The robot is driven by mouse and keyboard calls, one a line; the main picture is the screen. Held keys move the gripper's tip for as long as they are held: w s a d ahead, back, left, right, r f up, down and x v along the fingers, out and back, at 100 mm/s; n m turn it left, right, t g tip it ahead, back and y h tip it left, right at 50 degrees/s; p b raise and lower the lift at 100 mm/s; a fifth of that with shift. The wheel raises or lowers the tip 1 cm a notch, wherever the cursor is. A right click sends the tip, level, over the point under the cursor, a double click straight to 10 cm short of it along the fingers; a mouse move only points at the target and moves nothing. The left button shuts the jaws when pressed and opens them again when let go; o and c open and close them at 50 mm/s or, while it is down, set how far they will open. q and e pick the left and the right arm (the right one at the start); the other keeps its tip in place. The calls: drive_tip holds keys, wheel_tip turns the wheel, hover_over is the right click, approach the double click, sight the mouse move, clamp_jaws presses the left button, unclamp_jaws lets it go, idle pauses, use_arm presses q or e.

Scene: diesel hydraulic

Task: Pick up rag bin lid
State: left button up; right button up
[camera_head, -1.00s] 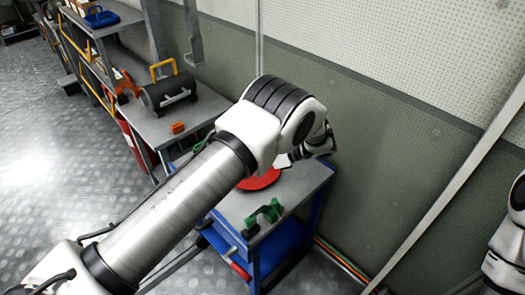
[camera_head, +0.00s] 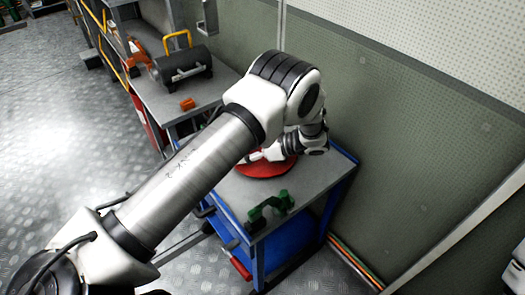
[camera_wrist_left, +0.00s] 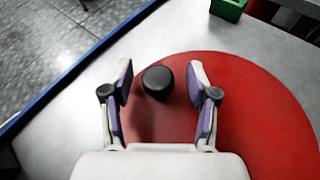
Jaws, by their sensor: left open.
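The rag bin lid (camera_head: 264,168) is a red disc lying on the grey top of a blue cart, partly hidden by my left arm in the head view. In the left wrist view the red lid (camera_wrist_left: 255,115) fills the lower right, with a round black knob (camera_wrist_left: 158,82) on it. My left gripper (camera_wrist_left: 160,85) is open over the lid, with one finger on each side of the knob. My right gripper is not in view.
The blue cart (camera_head: 262,252) has a grey top. A green object (camera_head: 270,207) stands on it near the lid. A bench (camera_head: 165,98) with a dark cylindrical machine (camera_head: 182,63) and an orange block (camera_head: 187,104) is at the back left. A wall (camera_head: 400,120) stands behind the cart.

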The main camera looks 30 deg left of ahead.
use_arm(q)
clamp_jaws()
drive_tip(key=shift+r, duration=0.1)
